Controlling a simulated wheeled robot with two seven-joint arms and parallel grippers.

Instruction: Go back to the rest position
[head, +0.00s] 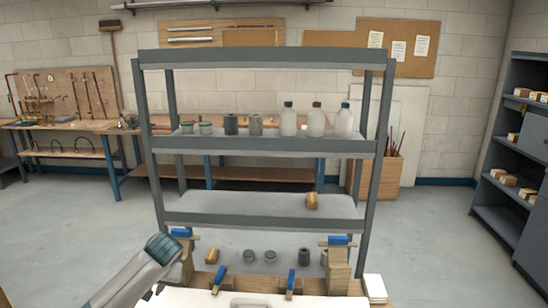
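A grey arm link of mine with a dark teal end (163,248) comes in at the lower left. No gripper fingers show on it, so my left gripper is not in view. My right arm and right gripper are not in view either. Whether either gripper holds anything cannot be seen.
Blue-handled clamps (338,240) on wooden blocks are at the near edge. A dark cabinet (525,139) stands right.

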